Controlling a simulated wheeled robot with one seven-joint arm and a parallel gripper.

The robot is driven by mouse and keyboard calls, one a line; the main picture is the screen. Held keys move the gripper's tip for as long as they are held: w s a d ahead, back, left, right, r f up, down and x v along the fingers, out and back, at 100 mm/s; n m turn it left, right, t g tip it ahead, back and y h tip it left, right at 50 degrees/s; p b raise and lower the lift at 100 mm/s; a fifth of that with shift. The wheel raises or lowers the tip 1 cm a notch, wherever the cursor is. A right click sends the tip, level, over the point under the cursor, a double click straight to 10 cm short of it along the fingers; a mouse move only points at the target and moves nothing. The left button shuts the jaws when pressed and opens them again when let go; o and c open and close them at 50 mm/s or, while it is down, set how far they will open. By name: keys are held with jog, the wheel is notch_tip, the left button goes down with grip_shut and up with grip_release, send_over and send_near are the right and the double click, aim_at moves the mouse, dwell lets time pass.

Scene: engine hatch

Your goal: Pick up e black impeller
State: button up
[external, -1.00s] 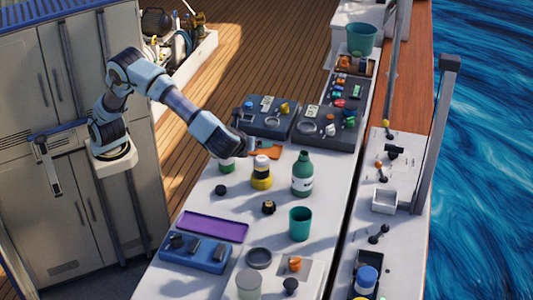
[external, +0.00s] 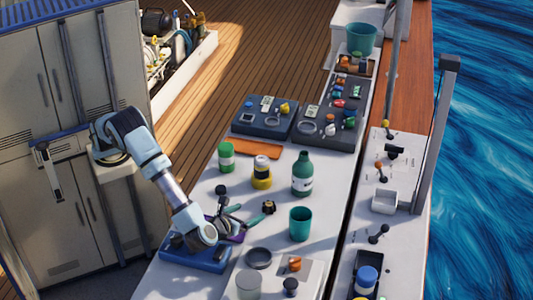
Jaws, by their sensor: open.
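A small dark, round piece with a brownish centre (external: 269,207) lies on the white bench top; it may be the black impeller, but it is too small to be sure. A second small black piece (external: 221,190) lies to its left, near the bench's left edge. My gripper (external: 250,215) is low over the bench with its greenish fingers spread and nothing seen between them. It is just left of the brown-centred piece and below the second black piece in the picture, apparently not touching either.
My arm covers part of a blue tray (external: 190,259) and most of a purple mat. A yellow bottle (external: 261,176), green bottle (external: 302,174) and teal cup (external: 300,224) stand close by. A dark ring (external: 258,258) lies in front. Dark trays (external: 264,128) sit farther back.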

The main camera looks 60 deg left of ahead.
aim_at(265, 209)
jog(key=shift+w+a+f, duration=0.1)
jog(key=shift+w+f, duration=0.1)
jog(key=shift+f, duration=0.4)
jog(key=shift+w+a+f, duration=0.1)
jog(key=shift+w+f, duration=0.05)
jog(key=shift+f, duration=0.45)
jog(key=p+x, duration=0.1)
jog(key=x, duration=0.3)
jog(key=shift+w+a+f, duration=0.1)
jog(key=shift+w, duration=0.1)
jog(key=p+x, duration=0.2)
jog(key=x, duration=0.3)
jog(key=shift+w+p, duration=0.2)
jog(key=shift+p, duration=0.15)
jog(key=shift+w, duration=0.15)
jog(key=c, duration=1.5)
jog(key=shift+o, duration=0.2)
